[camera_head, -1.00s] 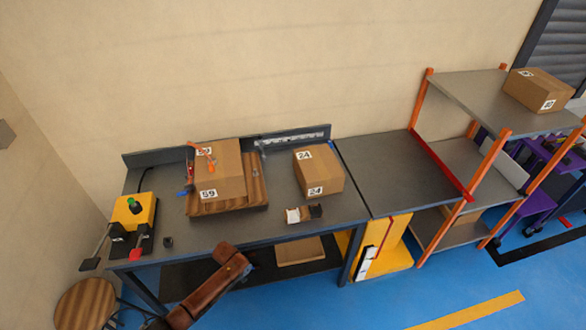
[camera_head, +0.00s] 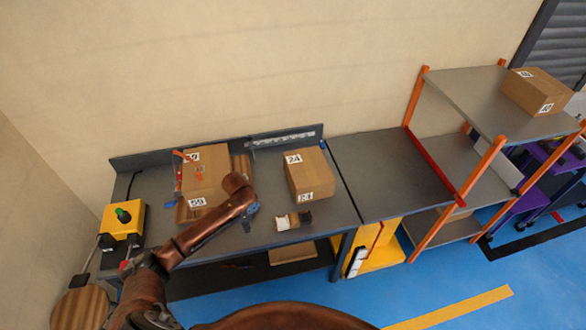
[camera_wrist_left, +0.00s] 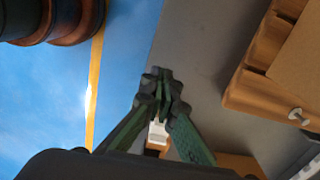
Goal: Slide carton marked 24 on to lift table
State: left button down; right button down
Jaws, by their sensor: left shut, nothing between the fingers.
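The carton marked 24 (camera_head: 310,178) sits on the grey workbench (camera_head: 330,222), near its right end. The lift table (camera_head: 385,170) is the dark flat top just right of the bench, with a yellow lower body; its top is empty. My left gripper (camera_head: 252,218) is over the front of the bench, left of the carton and apart from it. In the left wrist view its green fingers (camera_wrist_left: 160,78) are together with nothing between them. The wrist hides part of the wooden board. My right gripper is not seen.
A small open box (camera_head: 293,221) lies in front of carton 24. A yellow control box (camera_head: 123,221) is at left. An orange-post shelf (camera_head: 485,165) stands right of the lift table.

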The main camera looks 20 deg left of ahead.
aim_at(309, 177)
jog(key=u, duration=0.05)
jog(key=i, duration=1.1)
